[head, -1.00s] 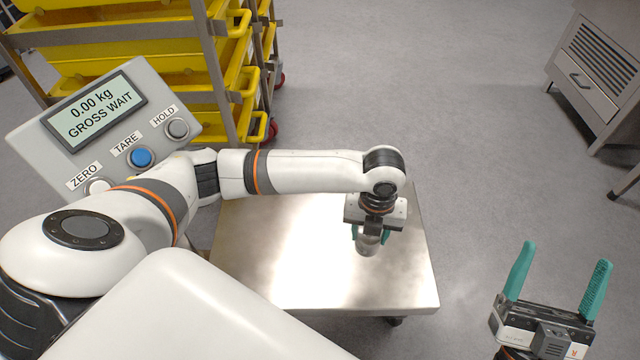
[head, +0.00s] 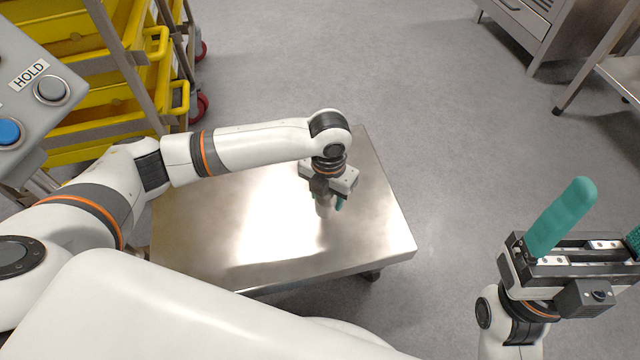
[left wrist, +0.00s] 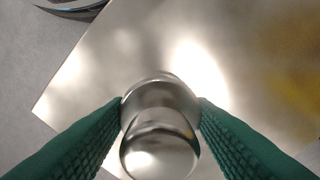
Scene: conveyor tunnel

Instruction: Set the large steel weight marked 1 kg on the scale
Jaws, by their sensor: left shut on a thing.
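The steel weight (left wrist: 160,140) is a shiny cylinder with a rounded knob, held between the green fingers of my left gripper (left wrist: 160,112). In the head view the weight (head: 323,207) is small and partly hidden by my left gripper (head: 328,196), which points down over the scale's steel platform (head: 200,245). I cannot tell whether the weight touches the platform. Its marking is not visible. My right gripper (head: 590,235) is at the lower right with its green fingers wide apart and nothing between them.
The scale's grey console (head: 45,120) with its HOLD button is at the upper left, its display out of view. A rack of yellow trays (head: 110,100) stands behind it. A steel cabinet (head: 525,25) is at the upper right. Most of the platform and the floor between are clear.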

